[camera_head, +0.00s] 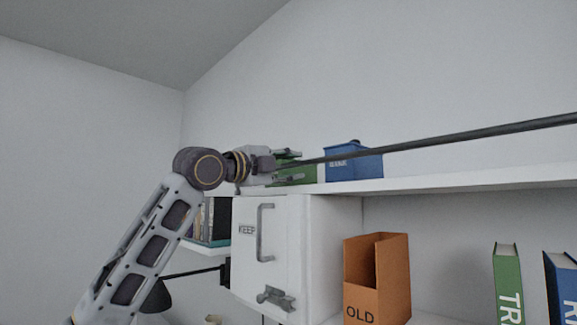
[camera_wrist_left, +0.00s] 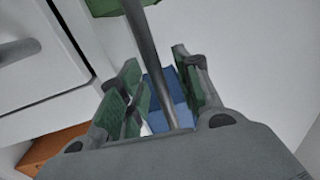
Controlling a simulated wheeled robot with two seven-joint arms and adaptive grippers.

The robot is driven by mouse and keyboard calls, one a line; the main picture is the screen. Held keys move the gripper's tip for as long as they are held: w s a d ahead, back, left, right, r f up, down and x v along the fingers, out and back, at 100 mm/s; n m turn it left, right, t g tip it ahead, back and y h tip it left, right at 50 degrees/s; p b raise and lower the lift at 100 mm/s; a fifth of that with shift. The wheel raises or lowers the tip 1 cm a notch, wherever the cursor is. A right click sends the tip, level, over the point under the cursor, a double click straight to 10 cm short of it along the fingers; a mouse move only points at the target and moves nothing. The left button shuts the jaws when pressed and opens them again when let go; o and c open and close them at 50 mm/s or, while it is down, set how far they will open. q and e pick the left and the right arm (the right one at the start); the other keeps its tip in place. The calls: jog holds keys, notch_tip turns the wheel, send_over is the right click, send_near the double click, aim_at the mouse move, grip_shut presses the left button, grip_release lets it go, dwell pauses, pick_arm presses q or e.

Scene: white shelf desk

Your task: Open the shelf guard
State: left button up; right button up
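The shelf guard is a long dark bar (camera_head: 450,142). It runs from my left gripper to the right picture edge, above the white top shelf (camera_head: 470,181), rising to the right in the picture. My left gripper (camera_head: 291,166) is at the bar's left end, over the shelf's left part. Its fingers are apart, one above and one below the bar. In the left wrist view the bar (camera_wrist_left: 148,45) passes between the green-padded fingers of my gripper (camera_wrist_left: 160,88), with gaps on its sides. I cannot tell whether it touches a finger. My right gripper is not in view.
A green box (camera_head: 302,171) and a blue box (camera_head: 352,165) stand on the top shelf behind the bar. Below are a white KEEP cabinet (camera_head: 285,225) with a handle, an orange OLD file holder (camera_head: 392,270), and books (camera_head: 508,285).

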pick_arm(q)
grip_shut()
